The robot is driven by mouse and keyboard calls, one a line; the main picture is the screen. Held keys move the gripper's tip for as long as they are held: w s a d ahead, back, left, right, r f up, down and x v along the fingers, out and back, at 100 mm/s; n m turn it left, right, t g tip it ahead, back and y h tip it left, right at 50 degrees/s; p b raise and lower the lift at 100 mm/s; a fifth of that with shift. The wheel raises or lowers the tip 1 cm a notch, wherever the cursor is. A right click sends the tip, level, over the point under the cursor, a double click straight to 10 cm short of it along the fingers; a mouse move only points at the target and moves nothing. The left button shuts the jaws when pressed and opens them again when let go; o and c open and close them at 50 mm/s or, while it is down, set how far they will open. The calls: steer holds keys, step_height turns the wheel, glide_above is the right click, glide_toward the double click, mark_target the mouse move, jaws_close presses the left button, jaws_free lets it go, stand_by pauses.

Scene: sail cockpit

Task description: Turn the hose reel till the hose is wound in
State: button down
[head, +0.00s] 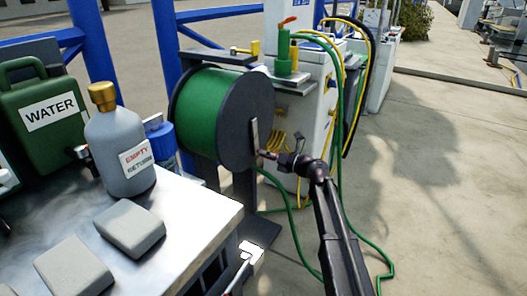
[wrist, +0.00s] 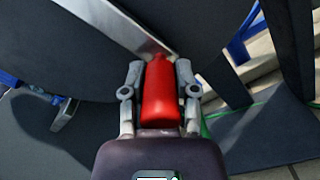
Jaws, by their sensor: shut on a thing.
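The hose reel (head: 211,108) stands in the middle of the head view, with green hose wound on its drum between dark round side plates. A grey crank arm (head: 254,137) is on its right side plate. The loose green hose (head: 290,205) runs from below the reel across the ground to the right. My gripper (head: 266,155) is at the crank's lower end. In the wrist view my gripper (wrist: 160,85) is shut on a red crank handle (wrist: 160,95), with one finger on each side. The crank's metal arm (wrist: 115,25) shows beyond the handle.
A bench (head: 100,245) at the left holds a grey bottle (head: 118,140), a green WATER can (head: 42,110) and grey blocks (head: 130,227). White service posts (head: 298,130) with yellow and green hoses stand behind the reel. Open pavement (head: 450,170) lies to the right.

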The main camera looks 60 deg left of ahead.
steer(key=shift+s+d+f, duration=0.1)
steer(key=shift+s+d, duration=0.35)
steer(key=shift+s, duration=0.05)
steer(key=shift+s, duration=0.15)
steer(key=shift+c, duration=1.8)
jaws_free()
steer(key=shift+s+a, duration=0.1)
steer(key=shift+a, duration=0.05)
steer(key=shift+w+d, duration=0.25)
steer(key=shift+w, duration=0.05)
steer(key=v, duration=1.1)
steer(key=shift+d, duration=0.2)
